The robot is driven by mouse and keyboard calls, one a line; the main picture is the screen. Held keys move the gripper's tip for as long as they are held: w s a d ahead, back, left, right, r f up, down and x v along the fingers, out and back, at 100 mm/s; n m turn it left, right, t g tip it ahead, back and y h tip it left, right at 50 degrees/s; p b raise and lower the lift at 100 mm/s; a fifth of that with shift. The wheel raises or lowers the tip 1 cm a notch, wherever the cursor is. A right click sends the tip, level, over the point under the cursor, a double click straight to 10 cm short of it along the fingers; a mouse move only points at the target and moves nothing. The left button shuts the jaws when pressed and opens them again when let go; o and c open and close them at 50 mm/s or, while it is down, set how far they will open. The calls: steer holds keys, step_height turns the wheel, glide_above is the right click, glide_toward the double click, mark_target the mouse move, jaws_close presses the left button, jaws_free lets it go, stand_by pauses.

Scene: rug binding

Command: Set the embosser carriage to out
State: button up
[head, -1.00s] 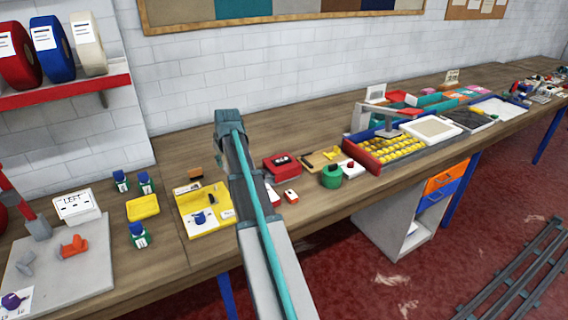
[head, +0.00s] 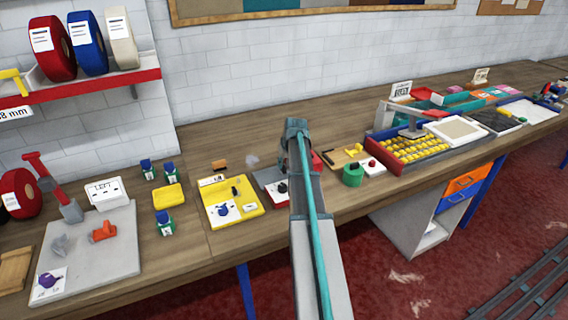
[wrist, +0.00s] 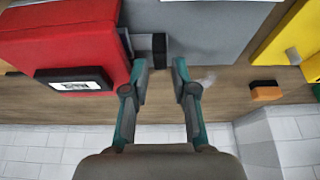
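The embosser shows in the wrist view as a red body (wrist: 70,42) with a black label plate, beside a flat grey base (wrist: 205,30). A black block on a grey mount (wrist: 158,47), seemingly its carriage handle, sticks out between the two. My gripper (wrist: 160,72) is open and empty, its fingertips a little short of the black block, which lies roughly in line with the gap. I cannot tell any touch. In the head view my arm hides most of the embosser; part of its grey base (head: 264,177) and a red edge (head: 317,163) show.
A yellow tray (head: 250,210) stands left of the embosser, with a small orange-and-black block (head: 219,165) behind it. A green round item (head: 353,174) and a white block with a red knob (head: 374,167) stand right. The white brick wall is behind the bench.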

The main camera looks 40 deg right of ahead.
steer(key=shift+x, duration=1.25)
jaws_close()
